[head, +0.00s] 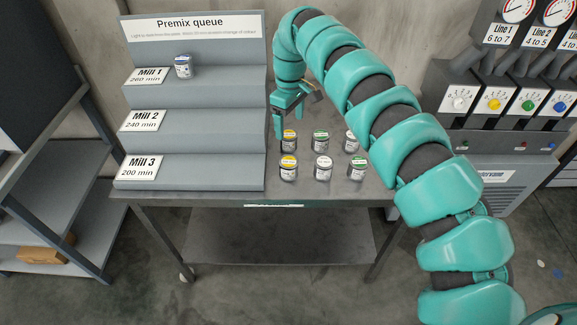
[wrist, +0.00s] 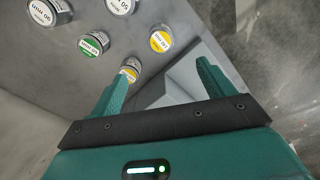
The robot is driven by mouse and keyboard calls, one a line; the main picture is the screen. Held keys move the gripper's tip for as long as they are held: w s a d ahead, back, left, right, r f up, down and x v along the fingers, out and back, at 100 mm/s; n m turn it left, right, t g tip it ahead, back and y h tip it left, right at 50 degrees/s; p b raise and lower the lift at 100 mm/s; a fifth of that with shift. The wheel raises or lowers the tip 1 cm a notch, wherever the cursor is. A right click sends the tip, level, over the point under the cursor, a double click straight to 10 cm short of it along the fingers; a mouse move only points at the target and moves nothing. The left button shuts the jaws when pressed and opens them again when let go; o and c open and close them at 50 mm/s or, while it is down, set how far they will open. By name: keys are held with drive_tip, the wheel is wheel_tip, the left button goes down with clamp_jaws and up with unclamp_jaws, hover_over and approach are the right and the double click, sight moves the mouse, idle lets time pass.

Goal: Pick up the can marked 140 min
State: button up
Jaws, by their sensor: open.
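Several small cans stand on the table in two rows. The back row has a yellow-topped can (head: 290,138), a green-topped can (head: 320,139) and a white-topped can (head: 351,143). The front row has a yellow-topped can (head: 288,168), a white-topped can (head: 322,168) and a green-topped can (head: 357,169). My gripper (head: 297,108) is open and empty, above and behind the back yellow can. In the wrist view, a yellow-topped can (wrist: 131,69) shows just beyond the left finger of my gripper (wrist: 162,75).
A grey stepped rack (head: 200,137) marked Mill 1, Mill 2 and Mill 3 stands left of the cans. A blue-labelled can (head: 183,67) sits on its Mill 1 step. A dial and knob console (head: 500,100) stands at right. The table front is clear.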

drive_tip(key=p, duration=0.3)
approach(289, 161)
wheel_tip(289, 161, down, 5)
drive_tip(key=shift+f, duration=0.15)
drive_tip(key=shift+s+a+f+p, duration=0.1)
drive_tip(key=shift+f+p, duration=1.25)
drive_tip(key=shift+f, duration=1.3)
drive_tip(key=c, duration=1.2)
drive_tip(key=shift+r, duration=0.2)
